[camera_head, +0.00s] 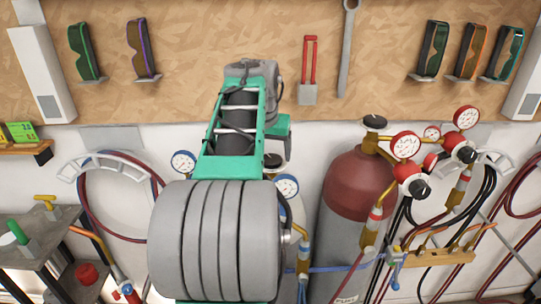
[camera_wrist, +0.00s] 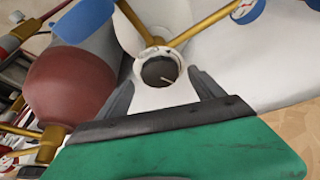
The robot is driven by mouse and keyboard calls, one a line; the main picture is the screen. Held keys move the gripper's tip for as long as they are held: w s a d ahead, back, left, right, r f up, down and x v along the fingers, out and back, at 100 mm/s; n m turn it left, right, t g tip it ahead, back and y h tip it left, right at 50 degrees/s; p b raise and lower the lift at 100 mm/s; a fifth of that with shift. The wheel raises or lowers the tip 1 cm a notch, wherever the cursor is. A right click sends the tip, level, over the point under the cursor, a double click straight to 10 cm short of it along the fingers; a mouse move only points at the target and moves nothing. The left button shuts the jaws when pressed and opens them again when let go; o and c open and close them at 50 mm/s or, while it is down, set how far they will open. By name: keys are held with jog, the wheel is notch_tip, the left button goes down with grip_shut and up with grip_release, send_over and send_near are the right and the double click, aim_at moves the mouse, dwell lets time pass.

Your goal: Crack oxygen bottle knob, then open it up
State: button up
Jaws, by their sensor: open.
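The oxygen bottle knob (camera_wrist: 158,71) is a dark round cap on a white-shouldered bottle (camera_wrist: 170,97), with brass pipes running to blue gauges on both sides. In the head view the knob (camera_head: 273,160) shows just right of my green arm, which hides most of that bottle. My gripper (camera_wrist: 160,77) is open, with one dark finger on each side of the knob in the wrist view. I cannot tell whether the fingers touch it or how high they are above it.
A red-topped bottle (camera_head: 357,182) with its own black knob (camera_head: 375,122) and red gauges (camera_head: 405,145) stands close on the right. Blue-rimmed gauges (camera_head: 183,162) flank my arm. Hoses and a wooden rack (camera_head: 432,258) are at the lower right. A grey workbench (camera_head: 40,240) is at the left.

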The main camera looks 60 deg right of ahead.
jog(key=v, duration=0.6)
